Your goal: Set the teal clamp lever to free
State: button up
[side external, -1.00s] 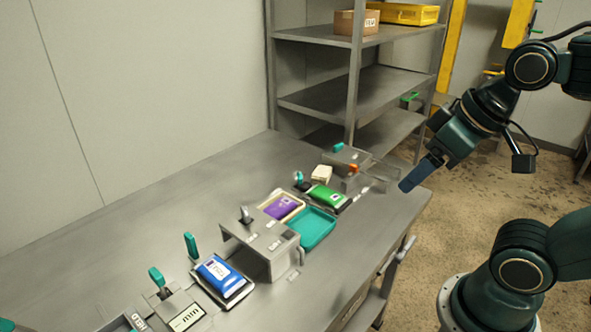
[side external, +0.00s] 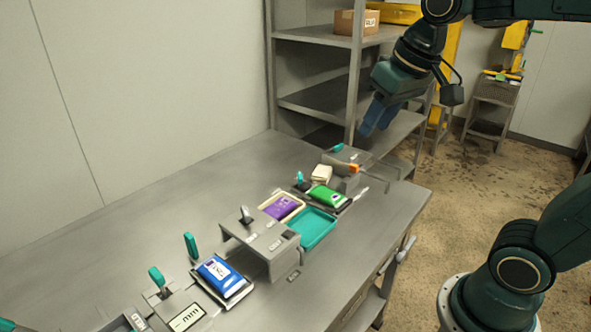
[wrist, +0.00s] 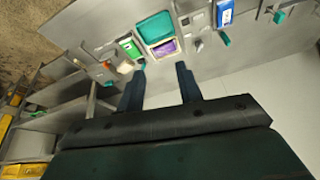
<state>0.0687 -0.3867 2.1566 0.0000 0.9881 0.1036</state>
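Several teal levers stand along the steel table: one (side external: 157,277) on a plate at the front left, one (side external: 190,245) behind the blue pouch, one (side external: 299,178) by the green pouch, and one (side external: 338,147) on the far grey box. I cannot tell by label which is the clamp lever. In the wrist view, teal levers show at the right (wrist: 225,38) and beside the green pouch (wrist: 140,64). My gripper (side external: 376,117) hangs above the table's far end, clear of all levers. In the wrist view its fingers (wrist: 160,90) are apart with nothing between them.
A blue pouch (side external: 219,271), a grey raised housing (side external: 262,248), a teal tray (side external: 313,230), a purple pouch (side external: 282,207) and a green pouch (side external: 326,196) line the table. A steel shelf (side external: 330,95) stands behind. The table's left side (side external: 130,225) is bare.

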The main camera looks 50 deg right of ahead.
jog(key=w+d+m+g, duration=0.1)
jog(key=w+d+m, duration=0.15)
jog(key=w, duration=0.75)
jog(key=m+g, duration=0.3)
jog(key=m, duration=0.2)
send_over(300, 175)
notch_tip(300, 175, down, 19)
jog(key=shift+r+n, duration=0.2)
jog(key=shift+n, duration=0.05)
jog(key=shift+f, duration=0.1)
notch_tip(300, 175, down, 14)
jog(key=shift+r, duration=0.2)
grip_shut()
